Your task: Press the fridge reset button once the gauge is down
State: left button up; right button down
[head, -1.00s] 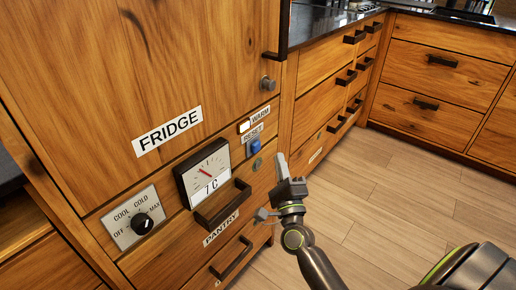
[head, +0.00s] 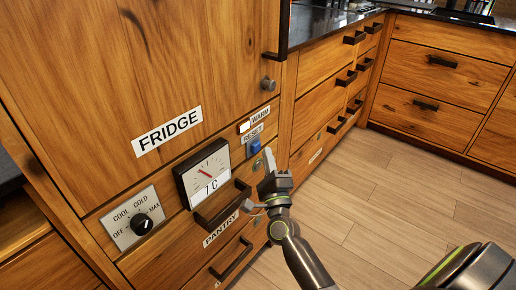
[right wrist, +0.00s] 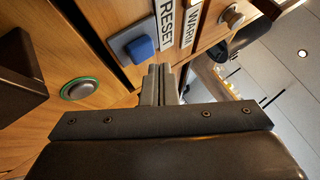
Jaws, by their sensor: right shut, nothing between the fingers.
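The blue reset button (head: 254,146) sits on a grey plate under the RESET label on the fridge front. It also shows in the right wrist view (right wrist: 140,48), standing out from its plate. The gauge (head: 203,173) left of it has a red needle pointing to the upper left and a readout that looks like 7 C. My right gripper (head: 268,157) is shut and empty, its fingertips just below and right of the button in the head view. In the right wrist view the fingertips (right wrist: 160,72) appear beside the button, with a gap between. My left gripper is not in view.
A dial (head: 142,224) marked OFF, COOL, COLD, MAX is at lower left. The pantry handle (head: 223,204) juts out below the gauge. A WARM label (head: 261,116) with a white lamp sits above RESET. A round green-ringed button (right wrist: 80,89) is nearby. The floor at right is clear.

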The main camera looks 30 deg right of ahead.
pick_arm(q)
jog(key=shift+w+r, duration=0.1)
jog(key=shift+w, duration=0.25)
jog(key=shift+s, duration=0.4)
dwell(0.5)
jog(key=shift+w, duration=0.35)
pick_arm(e)
jog(key=shift+w+a, duration=0.2)
jog(key=shift+w, duration=0.2)
